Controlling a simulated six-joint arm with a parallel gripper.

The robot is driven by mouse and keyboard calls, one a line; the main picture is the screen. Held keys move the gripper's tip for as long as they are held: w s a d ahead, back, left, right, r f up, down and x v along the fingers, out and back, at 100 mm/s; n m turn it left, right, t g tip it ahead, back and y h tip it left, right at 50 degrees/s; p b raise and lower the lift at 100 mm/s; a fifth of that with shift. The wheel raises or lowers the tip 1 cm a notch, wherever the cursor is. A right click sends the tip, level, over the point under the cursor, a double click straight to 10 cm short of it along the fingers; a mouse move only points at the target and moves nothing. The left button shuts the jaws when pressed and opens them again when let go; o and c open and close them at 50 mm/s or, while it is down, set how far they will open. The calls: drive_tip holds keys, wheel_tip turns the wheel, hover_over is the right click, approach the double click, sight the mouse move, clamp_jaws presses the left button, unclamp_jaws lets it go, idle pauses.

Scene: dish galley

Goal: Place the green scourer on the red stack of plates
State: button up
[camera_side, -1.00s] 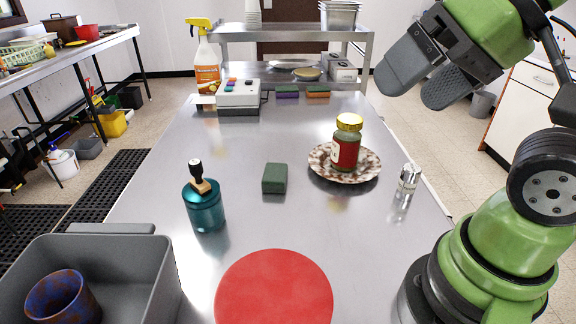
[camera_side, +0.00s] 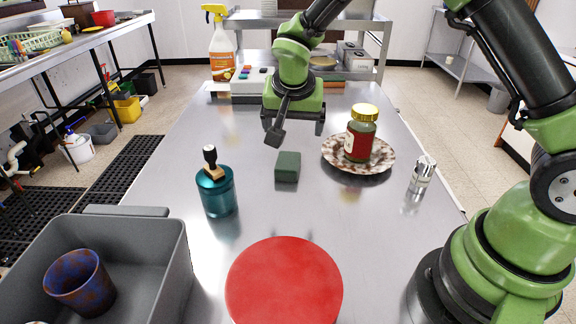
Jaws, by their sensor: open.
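The green scourer (camera_side: 288,167) is a small dark green block lying on the steel table, left of the patterned plate. The red stack of plates (camera_side: 284,284) shows as a round red top at the near edge of the table; its height is hard to tell from here. My gripper (camera_side: 294,132) is above and just behind the scourer, pointing down, with its dark fingers apart and nothing between them. It looks clear of the scourer.
A jar (camera_side: 361,133) stands on a brown-and-white plate (camera_side: 378,162) right of the scourer, with a small shaker (camera_side: 422,172) further right. A teal canister (camera_side: 216,194) with a stamp on top stands left. A grey bin (camera_side: 176,262) holding a mottled cup (camera_side: 79,283) is near left.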

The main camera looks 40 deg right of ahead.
hover_over(286, 166)
drive_tip(key=s+a, duration=0.1)
drive_tip(key=s, duration=0.1)
wheel_tip(286, 166, down, 9)
drive_tip(key=shift+r, duration=0.15)
drive_tip(key=shift+w+a+x, duration=0.1)
drive_tip(key=shift+x, duration=1.4)
drive_tip(key=shift+w+a+x, duration=0.1)
drive_tip(key=shift+w+x, duration=0.05)
drive_tip(key=shift+x, duration=1.3)
drive_tip(key=c, duration=1.1)
drive_tip(key=shift+o, duration=0.2)
drive_tip(key=shift+r, duration=0.15)
